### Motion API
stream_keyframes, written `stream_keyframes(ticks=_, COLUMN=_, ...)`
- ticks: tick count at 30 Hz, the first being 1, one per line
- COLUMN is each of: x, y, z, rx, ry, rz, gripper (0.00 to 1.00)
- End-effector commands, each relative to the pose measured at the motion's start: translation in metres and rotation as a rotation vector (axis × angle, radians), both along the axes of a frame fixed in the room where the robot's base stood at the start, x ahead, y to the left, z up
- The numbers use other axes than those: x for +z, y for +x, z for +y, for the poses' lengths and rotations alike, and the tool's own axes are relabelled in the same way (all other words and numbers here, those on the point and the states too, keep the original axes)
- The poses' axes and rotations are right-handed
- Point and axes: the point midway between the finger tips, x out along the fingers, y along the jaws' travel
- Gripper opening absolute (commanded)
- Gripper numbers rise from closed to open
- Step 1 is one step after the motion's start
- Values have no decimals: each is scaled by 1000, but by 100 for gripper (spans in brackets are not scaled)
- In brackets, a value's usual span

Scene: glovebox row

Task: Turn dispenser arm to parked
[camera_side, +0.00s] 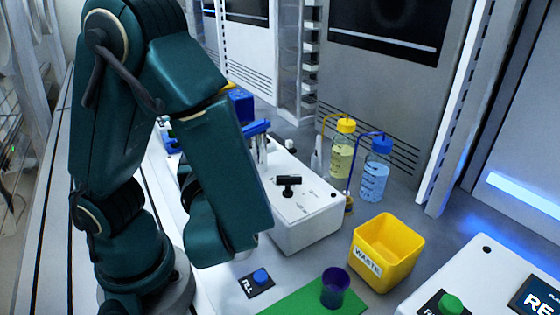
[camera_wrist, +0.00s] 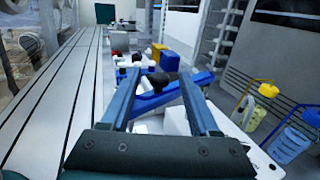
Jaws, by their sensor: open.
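A blue bar (camera_wrist: 160,98), which looks like the dispenser arm, crosses the wrist view at a slant, rising to the right. A black knob (camera_wrist: 163,80) shows by it, between my fingers. My gripper (camera_wrist: 159,74) is open, with one finger on either side of the knob. I cannot tell whether the fingers touch the bar. In the side view a blue piece (camera_side: 256,128) shows above the white box (camera_side: 310,228), partly hidden by my arm. A black T-shaped handle (camera_side: 288,183) stands on the box top. My fingers are mostly hidden in the side view.
A yellow-capped bottle (camera_side: 342,155) and a blue-capped bottle (camera_side: 374,175) stand behind the box, with tubes. A yellow WASTE bin (camera_side: 402,240) stands at its right. In front are a blue FILL button (camera_side: 261,276) and a dark cup (camera_side: 334,289) on a green mat (camera_side: 300,302).

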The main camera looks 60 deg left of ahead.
Motion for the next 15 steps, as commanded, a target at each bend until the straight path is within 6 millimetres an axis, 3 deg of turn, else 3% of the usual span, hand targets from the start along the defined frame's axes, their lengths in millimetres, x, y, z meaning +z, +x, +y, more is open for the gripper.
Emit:
stream_keyframes(ticks=8, x=8, y=4, z=9, rx=19, ry=49, rz=41, gripper=61)
stream_keyframes(ticks=15, x=31, y=-6, z=51, rx=277, ry=99, rz=134, gripper=61)
